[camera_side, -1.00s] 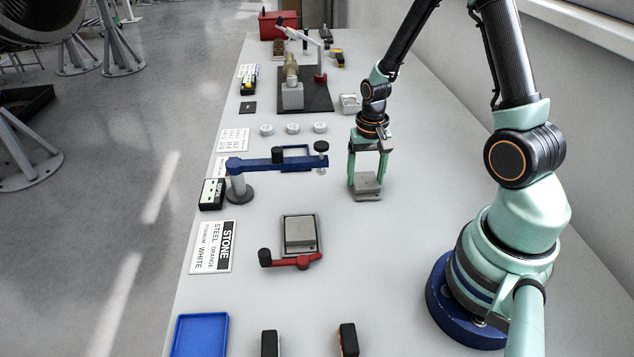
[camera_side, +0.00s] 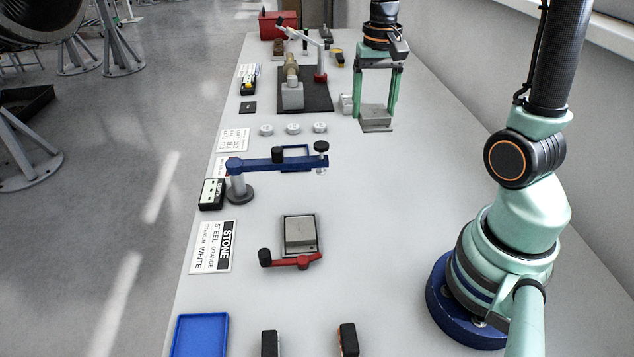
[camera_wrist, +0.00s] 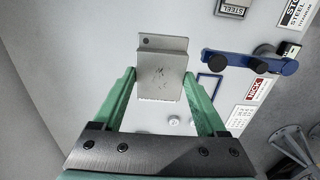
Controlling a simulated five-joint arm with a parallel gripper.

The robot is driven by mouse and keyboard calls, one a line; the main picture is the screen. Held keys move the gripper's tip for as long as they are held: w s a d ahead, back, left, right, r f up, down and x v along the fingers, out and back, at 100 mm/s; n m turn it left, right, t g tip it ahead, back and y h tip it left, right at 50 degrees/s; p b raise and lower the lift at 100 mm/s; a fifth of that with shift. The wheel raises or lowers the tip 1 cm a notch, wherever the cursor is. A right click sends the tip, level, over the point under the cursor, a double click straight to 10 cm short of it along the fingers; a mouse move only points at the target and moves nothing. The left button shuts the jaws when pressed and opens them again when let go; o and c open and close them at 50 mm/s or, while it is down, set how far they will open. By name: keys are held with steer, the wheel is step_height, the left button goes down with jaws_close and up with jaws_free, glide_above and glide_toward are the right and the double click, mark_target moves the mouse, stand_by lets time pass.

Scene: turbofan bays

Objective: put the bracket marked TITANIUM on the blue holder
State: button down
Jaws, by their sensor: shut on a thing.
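My gripper (camera_side: 376,98) is shut on a grey L-shaped bracket (camera_side: 375,118) and holds it above the right side of the table, toward the far end. The bracket (camera_wrist: 160,72) also shows between the fingers in the wrist view; no TITANIUM marking can be read on it. The blue holder (camera_side: 268,163) has a long arm on a grey post, with a knob at its end. A blue square outline (camera_side: 306,148) lies by the arm. In the wrist view, the blue holder (camera_wrist: 238,61) is to the right of the bracket, apart from it.
Several white discs (camera_side: 293,128), a dark mat (camera_side: 318,98) with fittings, and a blue tray (camera_side: 201,337) are on the table. The right-middle is clear.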

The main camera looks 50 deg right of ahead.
steer(key=shift+w+r, duration=0.25)
steer(key=shift+r, duration=0.55)
steer(key=w+r, duration=0.2)
steer(key=w, duration=0.9)
glide_above(295, 147)
steer(key=s+a, duration=0.4)
steer(key=f, duration=2.1)
steer(key=shift+w+d+f, duration=0.1)
steer(key=shift+w+f, duration=0.2)
steer(key=shift+f, duration=0.15)
